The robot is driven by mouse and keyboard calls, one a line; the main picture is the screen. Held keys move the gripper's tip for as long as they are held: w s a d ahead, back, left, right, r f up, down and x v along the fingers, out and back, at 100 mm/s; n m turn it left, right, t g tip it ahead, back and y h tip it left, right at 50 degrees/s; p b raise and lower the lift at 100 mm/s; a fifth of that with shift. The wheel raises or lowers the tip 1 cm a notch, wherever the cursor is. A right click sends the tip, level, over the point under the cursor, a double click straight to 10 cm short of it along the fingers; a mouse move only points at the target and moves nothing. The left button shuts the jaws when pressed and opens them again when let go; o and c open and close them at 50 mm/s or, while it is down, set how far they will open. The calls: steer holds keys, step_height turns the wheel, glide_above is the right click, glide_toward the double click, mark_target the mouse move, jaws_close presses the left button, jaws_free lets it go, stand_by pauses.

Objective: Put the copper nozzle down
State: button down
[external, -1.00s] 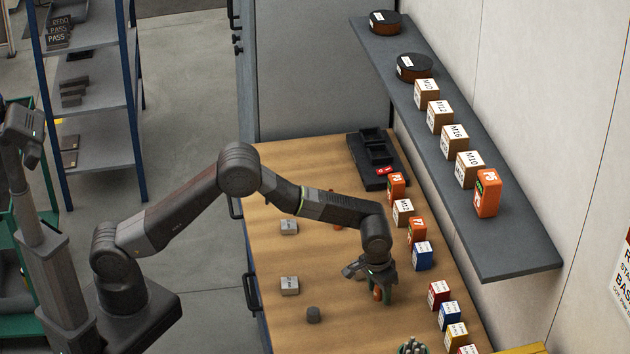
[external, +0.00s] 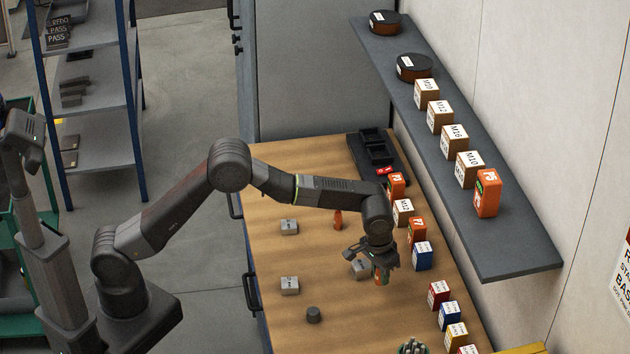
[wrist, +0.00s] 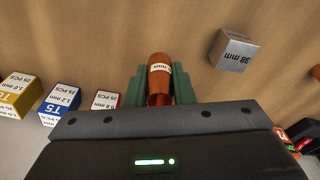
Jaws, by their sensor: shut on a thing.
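The copper nozzle (wrist: 159,82), an orange-copper tube with a white label, is between the two green fingers of my gripper (wrist: 160,84) in the wrist view. My gripper is shut on it. In the external view my gripper (external: 380,279) points down over the right part of the wooden bench (external: 300,252), left of the blue box. Its fingers largely hide the nozzle there, and I cannot tell its exact height above the wood. Another orange nozzle-like piece (external: 338,219) stands on the bench further back.
A grey block (external: 361,269) sits just left of my gripper; a block marked 38 mm (wrist: 233,50) shows in the wrist view. More grey blocks (external: 290,285) and a dark cylinder (external: 313,314) lie left. Boxes (external: 422,256) line the wall side. A black tray (external: 375,155) is at the back.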

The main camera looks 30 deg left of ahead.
step_height(320, 180, up, 4)
steer(key=w+a, duration=0.1)
steer(key=n, duration=0.1)
glide_above(346, 245)
steer(key=f, duration=0.6)
steer(key=shift+s+a, duration=0.1)
steer(key=shift+s, duration=0.1)
steer(key=shift+f+p, duration=0.6)
steer(key=shift+f, duration=1.35)
steer(key=shift+f, duration=0.1)
steer(key=c, duration=1.6)
jaws_free()
steer(key=shift+f, duration=0.1)
steer(key=o, duration=0.3)
steer(key=shift+o, duration=0.2)
